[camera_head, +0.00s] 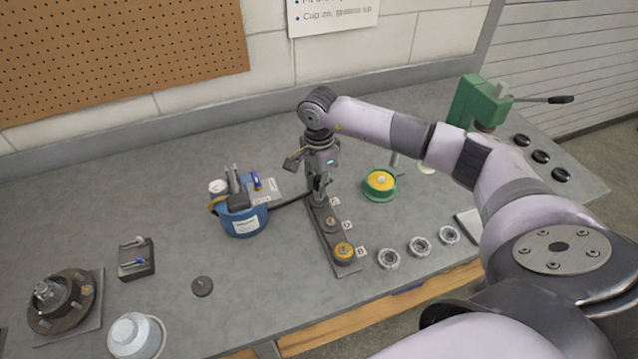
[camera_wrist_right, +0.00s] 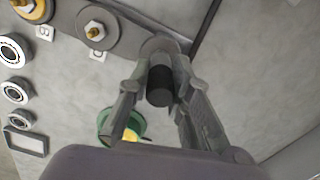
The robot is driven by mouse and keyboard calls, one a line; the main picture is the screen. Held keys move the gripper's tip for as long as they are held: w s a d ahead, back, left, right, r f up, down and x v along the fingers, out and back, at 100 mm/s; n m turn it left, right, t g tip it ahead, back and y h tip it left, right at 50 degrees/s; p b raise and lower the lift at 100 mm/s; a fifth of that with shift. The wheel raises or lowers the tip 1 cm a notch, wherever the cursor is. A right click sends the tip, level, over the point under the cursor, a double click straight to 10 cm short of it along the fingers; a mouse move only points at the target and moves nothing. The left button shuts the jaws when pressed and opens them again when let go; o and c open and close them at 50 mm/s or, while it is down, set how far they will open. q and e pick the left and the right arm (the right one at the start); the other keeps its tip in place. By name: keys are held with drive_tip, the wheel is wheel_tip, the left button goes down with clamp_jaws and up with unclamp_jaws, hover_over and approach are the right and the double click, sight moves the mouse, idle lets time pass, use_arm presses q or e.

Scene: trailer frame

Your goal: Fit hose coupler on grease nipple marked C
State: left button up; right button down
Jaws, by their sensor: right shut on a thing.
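My right gripper (camera_head: 320,197) points down over the far end of a narrow plate (camera_head: 347,268) with a row of round bosses. It is shut on the dark hose coupler (camera_wrist_right: 160,84), which sits between the fingers in the wrist view. A round boss (camera_wrist_right: 160,46) shows just beyond the coupler; its nipple is hidden, and I cannot tell whether the coupler touches it. The near boss (camera_head: 343,251) has a brass nipple and a tag B. The middle boss (camera_head: 330,222) also has a brass nipple; its tag letter is unclear, as is the far tag (camera_head: 335,201). My left gripper is out of view.
A blue grease pump (camera_head: 243,221) stands left, its black hose (camera_head: 287,199) running to my gripper. A green-and-yellow tin (camera_head: 380,185) stands right. Several bearing rings (camera_head: 420,246) lie along the front edge. A green press (camera_head: 478,105) stands at the back right.

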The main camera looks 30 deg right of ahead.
drive_tip(key=shift+f+b, duration=0.15)
drive_tip(key=shift+b, duration=0.2)
idle(0.3)
drive_tip(key=c, duration=1.4)
unclamp_jaws()
drive_tip(key=shift+o, duration=0.2)
drive_tip(key=o, duration=0.4)
drive_tip(key=shift+r+p, duration=1.95)
drive_tip(key=shift+r, duration=1.6)
drive_tip(key=shift+s, duration=0.1)
